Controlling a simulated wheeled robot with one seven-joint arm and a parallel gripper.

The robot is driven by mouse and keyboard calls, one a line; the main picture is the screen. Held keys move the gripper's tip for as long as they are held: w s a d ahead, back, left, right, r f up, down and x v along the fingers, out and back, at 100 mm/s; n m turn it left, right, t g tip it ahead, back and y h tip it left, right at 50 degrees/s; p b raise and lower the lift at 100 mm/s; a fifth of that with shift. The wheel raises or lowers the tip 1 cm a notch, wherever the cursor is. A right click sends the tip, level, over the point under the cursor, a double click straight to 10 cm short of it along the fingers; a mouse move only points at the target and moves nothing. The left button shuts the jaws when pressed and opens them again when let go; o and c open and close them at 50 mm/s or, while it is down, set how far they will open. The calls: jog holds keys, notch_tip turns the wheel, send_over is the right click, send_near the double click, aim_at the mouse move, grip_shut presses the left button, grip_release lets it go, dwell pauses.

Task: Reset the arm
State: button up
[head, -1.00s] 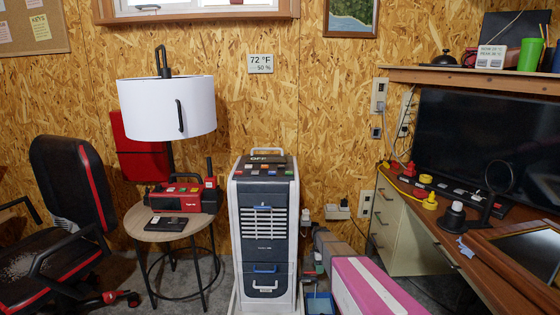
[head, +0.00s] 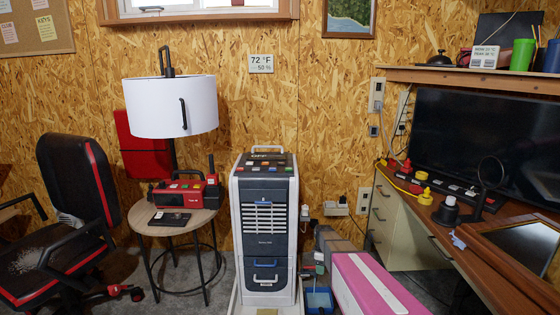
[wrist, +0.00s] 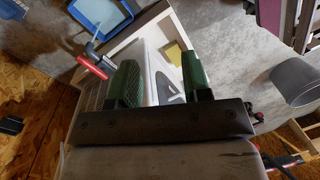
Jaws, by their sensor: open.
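My gripper (wrist: 160,82) shows in the wrist view as two green finger pads set apart on a dark bar. It is open, and I see nothing held between the pads. Beyond the pads is a pale, white-edged surface with a small yellow patch (wrist: 174,53). The arm and gripper do not show in the head view.
A white and dark air cooler (head: 264,225) stands in the middle. A round side table (head: 160,222) with a red radio (head: 185,192) is to its left, beside an office chair (head: 75,220). A pink box (head: 375,285) and a desk (head: 465,262) are at right.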

jog(key=s+r+m, duration=0.6)
jog(key=s+r, duration=0.1)
jog(key=s, duration=0.3)
jog(key=s+r+m+t, duration=0.1)
jog(key=s+r+m, duration=0.6)
jog(key=s, duration=0.3)
jog(key=shift+r+t, duration=0.3)
jog(key=shift+r, duration=0.1)
